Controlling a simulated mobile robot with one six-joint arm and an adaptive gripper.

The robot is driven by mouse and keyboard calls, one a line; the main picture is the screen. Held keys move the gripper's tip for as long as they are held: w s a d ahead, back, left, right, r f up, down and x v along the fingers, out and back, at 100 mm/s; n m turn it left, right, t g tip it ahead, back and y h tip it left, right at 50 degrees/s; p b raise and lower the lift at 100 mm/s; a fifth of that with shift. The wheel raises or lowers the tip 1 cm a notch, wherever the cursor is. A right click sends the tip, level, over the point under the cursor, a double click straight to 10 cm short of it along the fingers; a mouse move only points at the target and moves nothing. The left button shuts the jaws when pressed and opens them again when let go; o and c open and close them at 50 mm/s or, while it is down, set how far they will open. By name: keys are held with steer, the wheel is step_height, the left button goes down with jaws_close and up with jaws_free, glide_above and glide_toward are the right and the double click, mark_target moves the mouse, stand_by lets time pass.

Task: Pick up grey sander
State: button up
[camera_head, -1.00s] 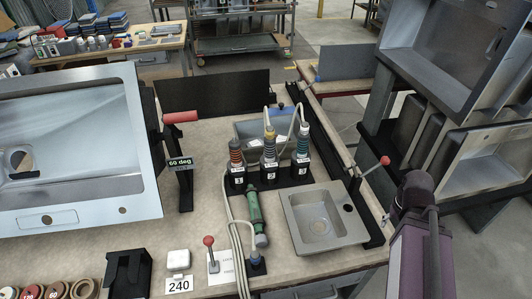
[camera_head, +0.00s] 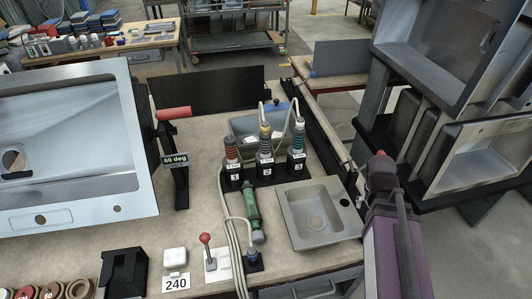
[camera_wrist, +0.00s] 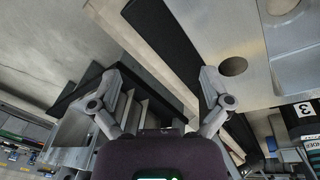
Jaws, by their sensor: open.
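Three upright hand tools stand in black numbered holders on the workbench in the head view. I cannot tell which is the grey sander. A green tool (camera_head: 252,210) lies in front of them. My gripper (camera_wrist: 162,78) is open, with nothing between its two fingers in the wrist view. A holder marked 3 (camera_wrist: 304,108) shows at that view's right edge, apart from the fingers.
A small grey sink (camera_head: 291,218) lies right of the green tool. Cables run along the bench. A large steel sink (camera_head: 120,205) stands at left, beside a red-handled clamp (camera_head: 174,113). A rack with sinks (camera_head: 445,120) stands close on the right.

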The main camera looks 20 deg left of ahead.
steer(key=w+a+t, duration=0.1)
steer(key=a, duration=0.2)
steer(key=w+a+t+h+b, duration=0.1)
steer(key=a, duration=0.2)
steer(key=w+a+h, duration=0.1)
steer(key=w+a, duration=0.1)
steer(key=a, duration=0.1)
steer(key=shift+a+m+t, duration=0.15)
steer(key=shift+m+t, duration=0.15)
steer(key=shift+t, duration=0.1)
steer(key=w+a+r+t+b, duration=0.2)
steer(key=a+t, duration=0.2)
steer(key=a, duration=0.8)
steer(key=t+y+b, duration=0.2)
steer(key=t, duration=0.4)
glide_toward(262, 150)
steer(key=v, duration=0.2)
steer(key=shift+w+r, duration=0.1)
steer(key=shift+r, duration=0.05)
steer(key=b+x, duration=0.3)
steer(key=x, duration=0.4)
steer(key=shift+w+f, duration=0.3)
steer(key=shift+w+d+f, duration=0.1)
steer(key=shift+w+d, duration=0.05)
steer(key=shift+w, duration=0.25)
